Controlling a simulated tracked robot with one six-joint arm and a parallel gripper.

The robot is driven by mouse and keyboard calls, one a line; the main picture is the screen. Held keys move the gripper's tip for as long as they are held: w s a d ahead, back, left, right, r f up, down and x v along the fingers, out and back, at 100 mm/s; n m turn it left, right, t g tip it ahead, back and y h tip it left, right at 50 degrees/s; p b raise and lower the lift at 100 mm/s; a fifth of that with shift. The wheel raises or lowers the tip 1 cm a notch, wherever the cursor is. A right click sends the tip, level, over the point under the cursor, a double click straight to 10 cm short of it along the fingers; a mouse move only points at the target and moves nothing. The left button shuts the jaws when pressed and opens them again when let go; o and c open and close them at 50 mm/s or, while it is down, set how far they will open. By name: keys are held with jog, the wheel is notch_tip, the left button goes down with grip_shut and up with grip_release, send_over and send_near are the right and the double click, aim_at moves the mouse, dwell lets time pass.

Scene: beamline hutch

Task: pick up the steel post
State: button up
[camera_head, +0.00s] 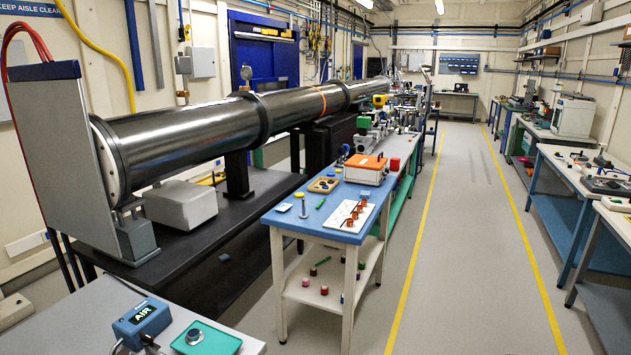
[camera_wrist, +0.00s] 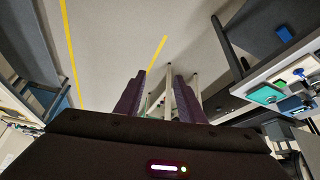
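In the head view, a slim grey metal post (camera_head: 303,208) with a yellow top stands upright near the left front corner of a blue-topped table (camera_head: 330,228). It looks like the steel post. My gripper (camera_wrist: 159,76) shows only in the wrist view, its two dark purple fingers apart with nothing between them. Pale table legs and floor show beyond the gap. I cannot make out the post in the wrist view.
Beside the post are a wooden tray (camera_head: 323,185), a white rack (camera_head: 349,216) with copper-coloured pieces, and an orange-topped box (camera_head: 366,168). A nearer bench holds an AIR box (camera_head: 142,321) and a green pad (camera_head: 206,339). The aisle (camera_head: 460,240) at right is clear.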

jog(key=shift+n+y, duration=0.4)
jog(key=shift+n, duration=0.4)
jog(key=shift+w+a+r, duration=0.1)
jog(key=shift+w+a, duration=0.1)
jog(key=shift+a, duration=0.55)
jog(key=shift+w+a, duration=0.2)
jog(key=shift+a, duration=0.5)
jog(key=shift+w+a+r, duration=0.1)
jog(key=shift+w+a, duration=0.1)
jog(key=shift+a, duration=0.55)
jog(key=shift+c, duration=0.6)
